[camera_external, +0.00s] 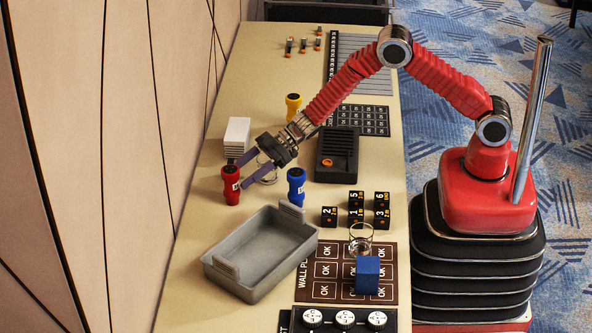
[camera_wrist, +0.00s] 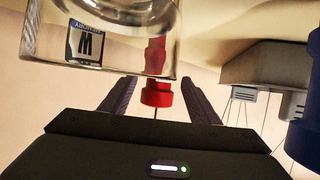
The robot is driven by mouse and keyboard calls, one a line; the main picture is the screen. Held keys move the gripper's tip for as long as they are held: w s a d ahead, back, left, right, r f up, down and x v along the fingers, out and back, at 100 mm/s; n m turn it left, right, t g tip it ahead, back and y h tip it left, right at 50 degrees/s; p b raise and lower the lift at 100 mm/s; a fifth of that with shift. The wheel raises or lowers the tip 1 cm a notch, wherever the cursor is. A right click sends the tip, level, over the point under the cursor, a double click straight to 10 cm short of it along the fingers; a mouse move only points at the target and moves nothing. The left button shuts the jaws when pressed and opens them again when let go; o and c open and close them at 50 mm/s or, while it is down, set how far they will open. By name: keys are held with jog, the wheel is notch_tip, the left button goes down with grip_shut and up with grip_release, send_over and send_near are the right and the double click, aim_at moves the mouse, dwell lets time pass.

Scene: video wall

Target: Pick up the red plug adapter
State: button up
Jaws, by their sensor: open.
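The red plug adapter (camera_external: 231,187) stands upright on the tan counter, left of the blue adapter. My gripper (camera_external: 243,171) is open, with its purple fingers reaching down and left toward the red adapter. In the wrist view the red adapter (camera_wrist: 157,93) shows between and beyond the two open fingers (camera_wrist: 160,98). Nothing is held. I cannot tell whether a finger touches the adapter.
The glass stands close beside my gripper. The blue adapter (camera_external: 296,186) is to the right and the yellow one (camera_external: 293,106) is farther back. A white stack (camera_external: 237,137) is behind the red adapter. A grey tray (camera_external: 222,262) lies in front. Black numbered cubes (camera_external: 356,209) stand at right.

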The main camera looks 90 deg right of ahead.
aim_at(234, 185)
jog(key=shift+x, duration=1.45)
jog(key=shift+c, duration=0.3)
jog(key=c, duration=1.2)
